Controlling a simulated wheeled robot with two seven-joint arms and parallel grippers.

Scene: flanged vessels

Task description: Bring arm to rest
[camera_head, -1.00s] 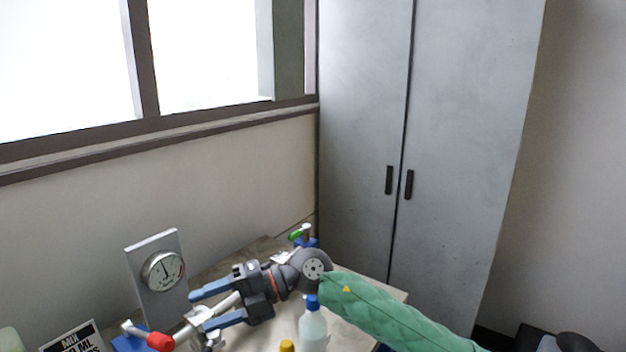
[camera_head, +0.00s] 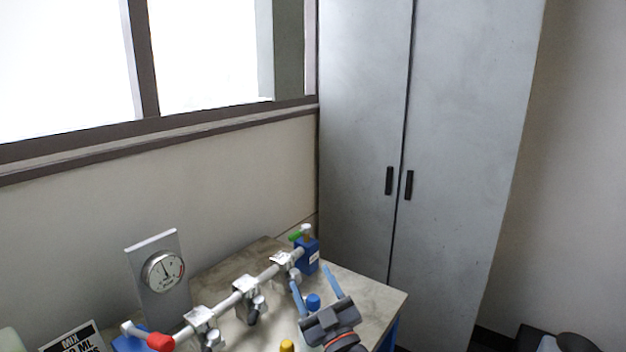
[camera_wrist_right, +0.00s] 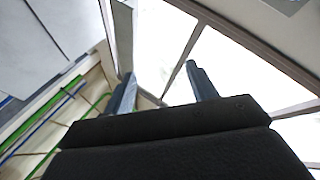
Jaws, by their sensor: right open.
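My right gripper (camera_head: 316,290) is open and empty over the right part of the table in the head view. Its two blue fingers point away toward the back of the table, with a blue bottle cap (camera_head: 313,301) showing between them. Most of that bottle is hidden behind the gripper. In the right wrist view the open fingers (camera_wrist_right: 162,92) have nothing between them and point toward the window. My green-sleeved right arm is out of the head view. My left gripper is not in view.
A metal pipe with clamps (camera_head: 243,291) and a red end runs across the table (camera_head: 372,291). A pressure gauge (camera_head: 163,271) stands behind it. A blue block (camera_head: 307,256) is at the far end, and a yellow cap (camera_head: 287,346) at the front. A grey cabinet (camera_head: 450,130) stands behind.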

